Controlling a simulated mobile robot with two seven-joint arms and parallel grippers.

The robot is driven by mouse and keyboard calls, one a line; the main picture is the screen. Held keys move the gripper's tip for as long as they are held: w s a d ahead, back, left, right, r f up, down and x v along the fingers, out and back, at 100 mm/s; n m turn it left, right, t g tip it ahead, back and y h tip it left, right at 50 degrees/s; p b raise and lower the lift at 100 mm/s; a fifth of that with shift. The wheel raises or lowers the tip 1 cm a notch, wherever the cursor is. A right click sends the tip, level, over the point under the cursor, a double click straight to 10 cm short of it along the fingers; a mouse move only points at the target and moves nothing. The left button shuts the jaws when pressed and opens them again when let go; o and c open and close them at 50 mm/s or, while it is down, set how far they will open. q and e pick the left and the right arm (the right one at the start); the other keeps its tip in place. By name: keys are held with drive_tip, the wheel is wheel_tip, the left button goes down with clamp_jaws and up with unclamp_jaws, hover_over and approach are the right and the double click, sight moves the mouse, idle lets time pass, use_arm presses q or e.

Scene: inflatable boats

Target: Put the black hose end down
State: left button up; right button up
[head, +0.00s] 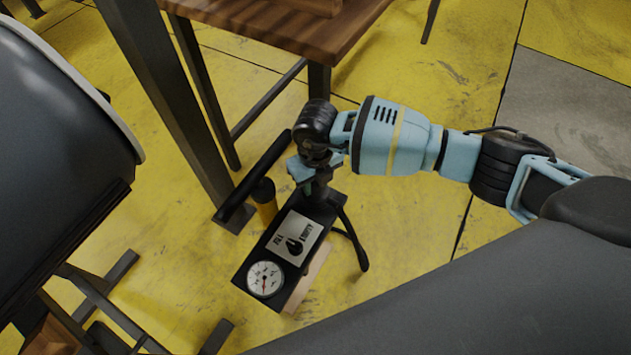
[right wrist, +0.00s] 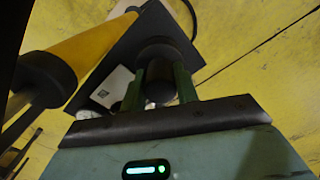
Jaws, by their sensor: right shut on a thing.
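My right gripper (head: 314,182) points down over the far end of the pump and is shut on a black cylindrical piece, the hose end (right wrist: 157,78), which sits between its two fingers in the right wrist view. In the head view the gripper hides most of this piece. A black hose (head: 352,238) curves down beside the pump to the floor. The pump (head: 238,278) is a black box with a yellow cylinder (head: 265,208) and a black bar handle. I cannot tell whether the hose end touches the pump. My left gripper is out of view.
The pump has a round gauge (head: 265,279) and a FILL/EMPTY plate (head: 278,236). A wooden table (head: 270,30) with dark metal legs stands behind. Dark grey curved shapes fill the left and lower right. Yellow floor (head: 410,225) is clear right of the pump.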

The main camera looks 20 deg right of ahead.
drive_tip(key=o, duration=1.1)
drive_tip(key=shift+f, duration=0.1)
drive_tip(key=shift+r, duration=0.55)
use_arm(q)
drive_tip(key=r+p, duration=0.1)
drive_tip(key=p, duration=0.1)
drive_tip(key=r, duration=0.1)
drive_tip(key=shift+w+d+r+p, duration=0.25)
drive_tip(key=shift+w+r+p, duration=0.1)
drive_tip(key=shift+p, duration=0.05)
use_arm(e)
wheel_tip(320, 180, up, 11)
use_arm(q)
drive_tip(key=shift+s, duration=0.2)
